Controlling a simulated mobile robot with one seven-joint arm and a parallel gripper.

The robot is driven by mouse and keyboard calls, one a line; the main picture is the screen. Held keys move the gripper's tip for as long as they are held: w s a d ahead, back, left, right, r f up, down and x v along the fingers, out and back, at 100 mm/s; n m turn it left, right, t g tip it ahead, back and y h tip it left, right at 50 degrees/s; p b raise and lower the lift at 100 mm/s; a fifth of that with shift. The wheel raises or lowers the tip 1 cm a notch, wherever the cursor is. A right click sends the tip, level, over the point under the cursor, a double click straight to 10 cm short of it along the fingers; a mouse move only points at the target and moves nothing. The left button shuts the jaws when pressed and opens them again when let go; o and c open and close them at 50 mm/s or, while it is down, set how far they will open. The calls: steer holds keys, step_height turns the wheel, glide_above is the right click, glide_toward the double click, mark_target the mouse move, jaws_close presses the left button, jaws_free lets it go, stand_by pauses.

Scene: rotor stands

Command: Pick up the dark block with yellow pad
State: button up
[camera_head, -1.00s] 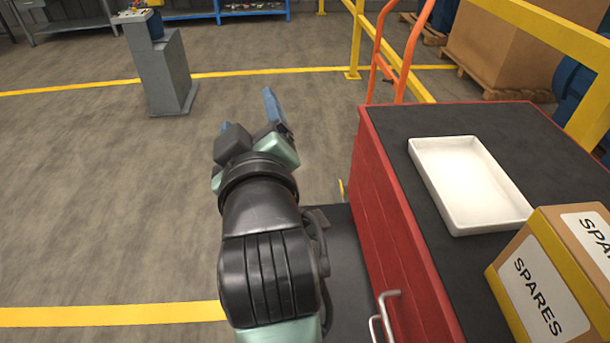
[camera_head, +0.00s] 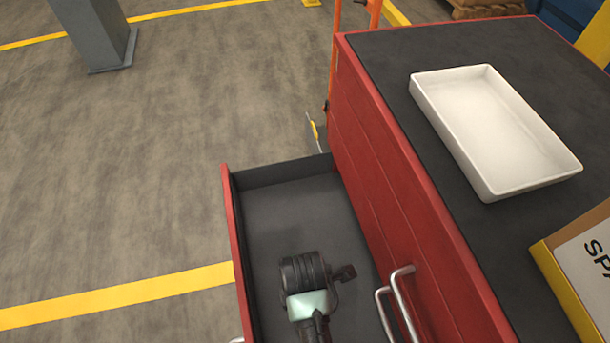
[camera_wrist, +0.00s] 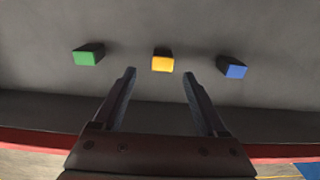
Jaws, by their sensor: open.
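The dark block with the yellow pad (camera_wrist: 163,61) lies on the grey drawer floor in the wrist view, in the middle of a row of three. My gripper (camera_wrist: 159,74) is open, its two dark fingers pointing toward this block, one to each side of its line. Nothing is between the fingers. I cannot tell the exact height gap. In the head view the blocks and fingertips are hidden; only part of my arm shows over the drawer.
A block with a green pad (camera_wrist: 86,58) lies left and one with a blue pad (camera_wrist: 235,71) right. The open drawer (camera_head: 232,235) has a red front wall. On the red cabinet (camera_head: 390,160) stand a white tray (camera_head: 490,130) and a spares box (camera_head: 585,265).

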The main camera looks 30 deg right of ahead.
steer(key=f, duration=0.4)
steer(key=f+b, duration=0.1)
steer(key=f, duration=0.1)
steer(key=shift+s+f, duration=0.25)
steer(key=shift+f, duration=0.05)
jaws_close()
